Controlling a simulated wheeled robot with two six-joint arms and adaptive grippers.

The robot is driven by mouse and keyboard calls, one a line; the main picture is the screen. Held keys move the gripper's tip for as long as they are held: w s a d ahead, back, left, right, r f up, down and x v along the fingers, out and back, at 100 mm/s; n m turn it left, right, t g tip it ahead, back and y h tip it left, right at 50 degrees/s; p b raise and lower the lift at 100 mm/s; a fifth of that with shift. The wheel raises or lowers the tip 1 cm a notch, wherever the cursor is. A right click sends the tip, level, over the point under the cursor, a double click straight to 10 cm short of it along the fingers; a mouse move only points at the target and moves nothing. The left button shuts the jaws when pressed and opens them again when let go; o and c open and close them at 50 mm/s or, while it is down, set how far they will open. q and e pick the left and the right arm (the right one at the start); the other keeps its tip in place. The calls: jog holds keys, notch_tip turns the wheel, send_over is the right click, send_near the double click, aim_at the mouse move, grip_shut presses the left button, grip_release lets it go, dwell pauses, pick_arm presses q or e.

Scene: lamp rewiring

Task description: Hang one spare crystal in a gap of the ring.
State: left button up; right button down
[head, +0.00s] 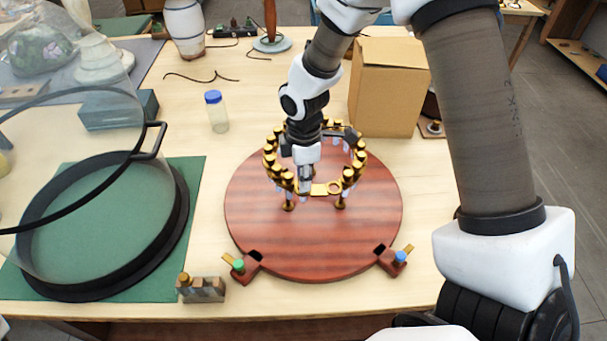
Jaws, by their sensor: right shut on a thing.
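A gold ring (321,189) with gold caps and small clear crystals around it stands on short legs on a round reddish wooden board (330,245). My right gripper (305,186) points down at the front part of the ring, left of the flat gold piece. It is shut on a small crystal, mostly hidden by the fingers; I cannot tell whether the crystal touches the ring. A small grey rack (208,292) stands at the table's front edge, left of the board, with a gold-capped spare crystal (184,281) at its left end. My left gripper is not in view.
A cardboard box (389,90) stands close behind the ring to the right. A blue-capped bottle (217,112) stands behind left. Clamps with green (238,265) and blue (400,257) knobs flank the board's front.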

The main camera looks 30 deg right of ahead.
jog(key=shift+w+d, duration=0.1)
jog(key=shift+w, duration=0.1)
jog(key=shift+s+f, duration=0.1)
jog(key=shift+f, duration=0.15)
jog(key=shift+f, duration=0.3)
jog(key=c, duration=1)
grip_release()
jog(key=shift+o, duration=0.2)
jog(key=shift+r, duration=0.1)
notch_tip(320, 180, up, 5)
jog(key=p, duration=0.5)
jog(key=shift+r, duration=0.1)
